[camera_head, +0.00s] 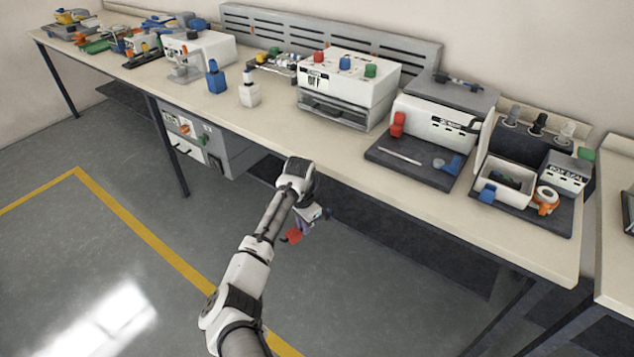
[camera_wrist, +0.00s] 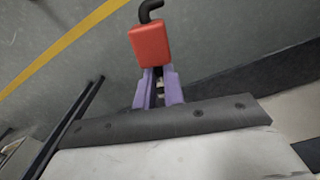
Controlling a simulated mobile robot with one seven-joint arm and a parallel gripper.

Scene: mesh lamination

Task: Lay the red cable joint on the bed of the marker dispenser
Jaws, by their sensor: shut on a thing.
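The red cable joint, a red block with a black hooked end, is in my gripper; it shows in the wrist view (camera_wrist: 149,45) and, small, in the head view (camera_head: 292,236). My gripper (camera_wrist: 156,76) is shut on it with purple fingers; in the head view the gripper (camera_head: 302,226) hangs over the floor in front of the bench, below its top. I cannot tell for sure which bench machine is the marker dispenser. One white machine (camera_head: 436,118) has a dark flat bed (camera_head: 405,172) with a white stick, a red part and a blue part on it.
The long bench (camera_head: 270,125) bears a white machine marked OFF (camera_head: 345,78), a white press (camera_head: 200,48), blue (camera_head: 216,80) and white (camera_head: 250,93) bottles, and a right-hand station with an open white box (camera_head: 505,182). The bench's front edge lies between my gripper and the machines.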

